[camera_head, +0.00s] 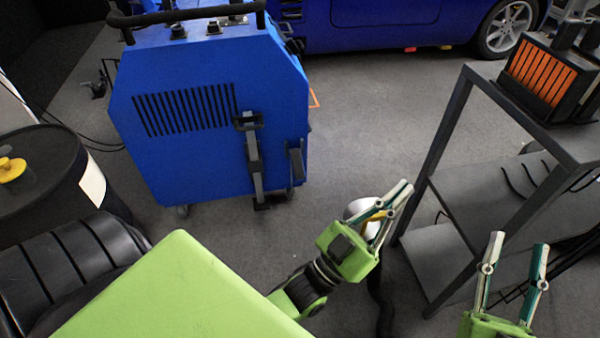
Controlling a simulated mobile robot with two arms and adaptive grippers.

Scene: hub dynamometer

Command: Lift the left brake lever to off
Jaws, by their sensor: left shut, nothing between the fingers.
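The blue dynamometer unit (190,165) stands at the upper left. A dark upright lever (253,160) with a bracket at its top is on its front face, pointing down. A second, shorter dark part (296,165) sits at its right edge. I cannot tell for sure which of these is the left brake lever. My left gripper (404,188) is shut and empty, its fingers pointing up and right, away from the unit and well to the right of the lever. My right gripper (519,241) is open and empty at the lower right. Neither gripper touches the unit.
A grey metal shelf cart (455,120) stands at the right, with an orange-finned device (541,72) on top. A white rounded object (361,208) shows behind my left gripper. A black drum (45,160) is at the left. Grey floor lies clear between unit and cart.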

